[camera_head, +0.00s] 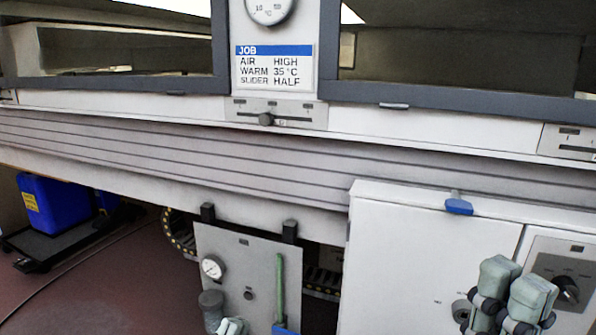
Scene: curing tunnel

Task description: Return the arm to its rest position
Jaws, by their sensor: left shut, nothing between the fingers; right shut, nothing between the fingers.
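My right gripper (515,288) is at the lower right, in front of the white cabinet and its knob panel. Its two grey-green fingers point up and stand close together, shut and empty.
A white cabinet (400,245) with a blue-handled latch (458,206) stands at right. A grey panel (240,250) with a gauge hangs at lower middle. A slider (266,119) sits below the job card (275,68). A blue container (55,208) rests on a cart at left.

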